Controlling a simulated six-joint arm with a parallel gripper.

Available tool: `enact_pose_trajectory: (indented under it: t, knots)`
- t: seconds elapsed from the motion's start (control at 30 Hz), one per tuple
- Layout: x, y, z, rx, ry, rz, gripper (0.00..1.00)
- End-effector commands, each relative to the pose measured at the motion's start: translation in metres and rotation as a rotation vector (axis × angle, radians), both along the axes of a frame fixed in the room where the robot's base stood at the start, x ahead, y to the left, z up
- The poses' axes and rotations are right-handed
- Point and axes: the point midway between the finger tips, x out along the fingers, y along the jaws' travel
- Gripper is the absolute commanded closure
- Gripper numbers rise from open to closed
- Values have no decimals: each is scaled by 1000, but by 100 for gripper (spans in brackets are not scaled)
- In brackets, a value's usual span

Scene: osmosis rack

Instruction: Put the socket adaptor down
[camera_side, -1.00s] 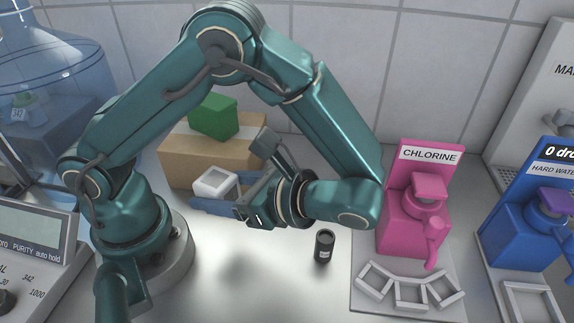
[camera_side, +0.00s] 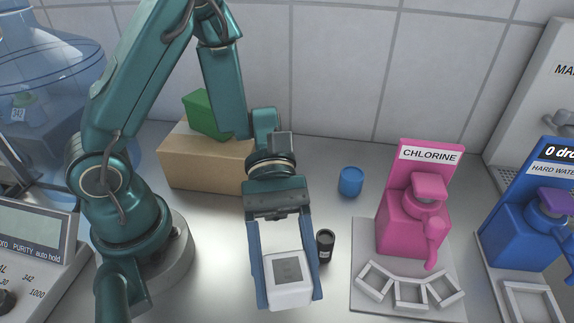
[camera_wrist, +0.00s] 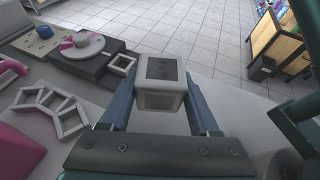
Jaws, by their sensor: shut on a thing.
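The socket adaptor, taken to be the white block with a grey square face (camera_side: 287,280), is between the fingers of my gripper (camera_side: 288,284). My gripper is shut on its two sides, with the fingers pointing toward the front of the bench. The wrist view also shows the white block (camera_wrist: 162,85) between the two blue fingers of my gripper (camera_wrist: 162,98). Whether its underside touches the bench cannot be told.
A black vial (camera_side: 325,246) stands close beside the right finger. A blue cup (camera_side: 350,181) stands behind it. The pink chlorine station (camera_side: 412,225) with white square frames (camera_side: 410,292) is at the right. A cardboard box (camera_side: 205,165) bearing a green block (camera_side: 208,115) is behind.

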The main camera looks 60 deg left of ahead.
Motion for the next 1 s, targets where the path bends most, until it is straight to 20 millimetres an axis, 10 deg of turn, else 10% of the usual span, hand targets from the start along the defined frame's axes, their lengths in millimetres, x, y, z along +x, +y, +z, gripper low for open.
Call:
enact_pose_trajectory:
  t: [1.0]
  knots:
    - [3,1,-71,-4,-1,45,96]
